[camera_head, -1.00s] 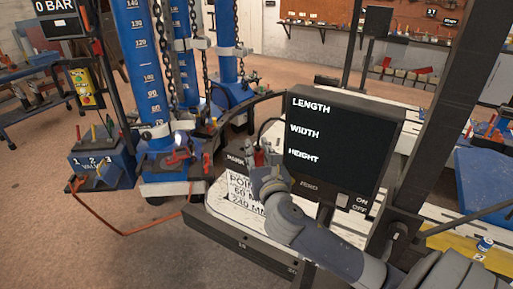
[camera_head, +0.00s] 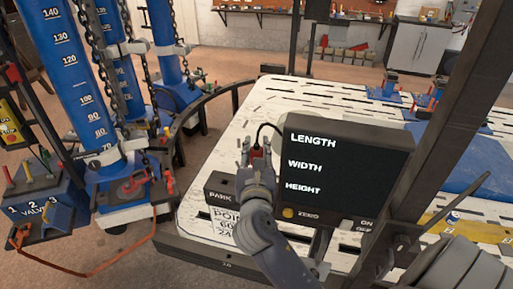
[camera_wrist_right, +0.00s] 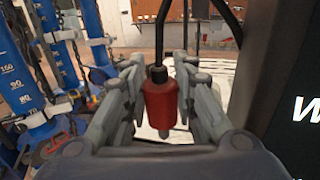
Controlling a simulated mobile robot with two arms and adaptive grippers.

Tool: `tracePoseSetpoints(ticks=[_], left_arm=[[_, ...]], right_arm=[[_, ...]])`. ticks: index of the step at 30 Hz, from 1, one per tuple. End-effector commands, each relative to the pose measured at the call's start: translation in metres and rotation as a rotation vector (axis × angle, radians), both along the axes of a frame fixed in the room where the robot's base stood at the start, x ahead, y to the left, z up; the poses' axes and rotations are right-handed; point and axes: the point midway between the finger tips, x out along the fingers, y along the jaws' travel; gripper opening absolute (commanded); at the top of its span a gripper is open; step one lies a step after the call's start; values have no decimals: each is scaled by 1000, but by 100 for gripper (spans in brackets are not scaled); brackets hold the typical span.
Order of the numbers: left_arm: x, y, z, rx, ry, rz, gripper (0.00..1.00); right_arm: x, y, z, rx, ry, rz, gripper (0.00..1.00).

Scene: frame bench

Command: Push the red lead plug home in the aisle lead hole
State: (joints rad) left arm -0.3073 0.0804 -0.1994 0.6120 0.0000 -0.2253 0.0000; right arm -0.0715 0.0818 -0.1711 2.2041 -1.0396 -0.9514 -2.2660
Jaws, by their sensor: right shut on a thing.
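My right gripper (camera_head: 257,147) is shut on the red lead plug (camera_wrist_right: 163,103). In the right wrist view the plug is a red cylinder with a black collar, upright between the two grey fingers (camera_wrist_right: 161,68). A black lead runs up from its top, and a pale tip shows below it. In the head view the plug (camera_head: 257,153) shows small between the fingers, beside the black display and the PARK block. I cannot make out the aisle lead hole in either view. My left gripper is not in view.
The black LENGTH, WIDTH, HEIGHT display (camera_head: 345,165) stands close right of my gripper. The PARK block (camera_head: 221,188) is just left of it. A white slotted bench (camera_head: 290,98) extends behind. Blue columns with chains (camera_head: 70,80) and a valve box (camera_head: 40,200) stand left.

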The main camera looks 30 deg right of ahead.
Motion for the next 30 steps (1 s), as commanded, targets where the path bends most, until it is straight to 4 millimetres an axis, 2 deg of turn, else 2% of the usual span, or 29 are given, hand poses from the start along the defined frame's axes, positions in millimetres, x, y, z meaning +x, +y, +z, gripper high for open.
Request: tracePoseSetpoints(ticks=[8, 13, 15, 18, 30], left_arm=[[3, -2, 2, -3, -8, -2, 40], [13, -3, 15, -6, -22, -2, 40], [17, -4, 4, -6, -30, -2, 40], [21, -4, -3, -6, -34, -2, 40], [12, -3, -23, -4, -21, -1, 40]], right_arm=[[0, 0, 1, 0, 0, 0, 1], [0, 0, 4, -2, 1, 1, 1], [0, 0, -10, -1, 1, 1, 1], [0, 0, -21, -1, 1, 1, 1], [0, 0, -54, -1, 1, 1, 1]])
